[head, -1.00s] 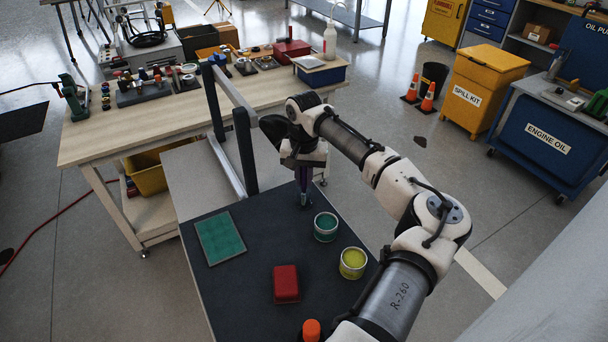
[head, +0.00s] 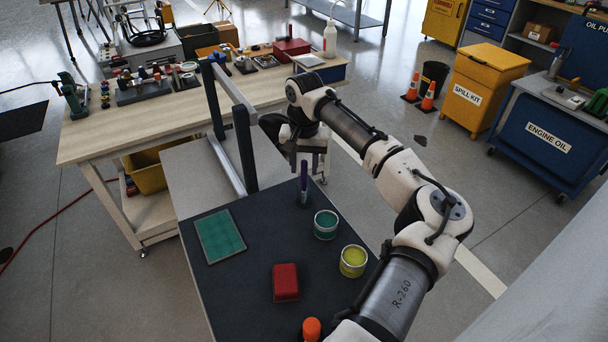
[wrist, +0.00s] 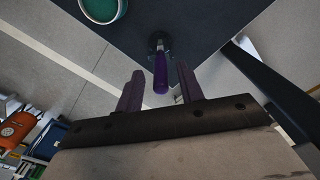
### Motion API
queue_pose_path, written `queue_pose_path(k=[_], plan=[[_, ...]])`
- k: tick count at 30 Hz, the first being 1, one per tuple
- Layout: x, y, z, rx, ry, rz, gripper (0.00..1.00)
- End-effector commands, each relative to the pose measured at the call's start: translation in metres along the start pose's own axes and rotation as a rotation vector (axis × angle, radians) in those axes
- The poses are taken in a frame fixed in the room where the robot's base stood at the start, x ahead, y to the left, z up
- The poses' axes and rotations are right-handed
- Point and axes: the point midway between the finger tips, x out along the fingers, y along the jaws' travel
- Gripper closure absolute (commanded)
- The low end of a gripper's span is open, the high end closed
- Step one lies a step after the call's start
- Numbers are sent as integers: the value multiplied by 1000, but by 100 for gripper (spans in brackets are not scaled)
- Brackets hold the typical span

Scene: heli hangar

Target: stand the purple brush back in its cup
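The purple brush (head: 304,178) stands close to upright, handle up, on the dark mat. It also shows in the wrist view (wrist: 160,75), its silver ferrule pointing down into a small dark round cup (wrist: 152,42). The cup is hard to make out against the mat, and the bristles are hidden. My gripper (head: 309,172) is above the brush. In the wrist view my gripper (wrist: 160,69) has its two fingers apart, one each side of the handle's line, with clear gaps and nothing held.
On the mat are a green paint tin (head: 326,224), a yellow paint tin (head: 353,262), a red block (head: 286,282), a green panel (head: 220,237) and an orange-topped item (head: 311,328). A frame with dark posts (head: 245,150) stands left of my gripper.

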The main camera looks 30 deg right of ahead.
Motion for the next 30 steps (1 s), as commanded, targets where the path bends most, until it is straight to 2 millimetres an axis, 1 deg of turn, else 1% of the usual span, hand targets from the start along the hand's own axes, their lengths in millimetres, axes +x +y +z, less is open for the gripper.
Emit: queue_pose_path(k=[3,6,9,12,16,23,25,26,28,29,30], plan=[[-26,-1,0,-1,3,-1,62],[-47,-1,-1,-1,2,0,62],[-64,-1,-1,0,2,0,62],[-76,-1,0,-2,1,0,62],[-84,0,0,-1,0,1,62],[-85,-1,0,-3,0,0,62],[-84,-10,-1,-22,12,-8,62],[-83,-19,-1,-39,23,-14,62],[-79,-50,-2,-102,63,-42,62],[-77,-69,-2,-141,88,-57,62],[-76,-99,-1,-200,128,-87,62]])
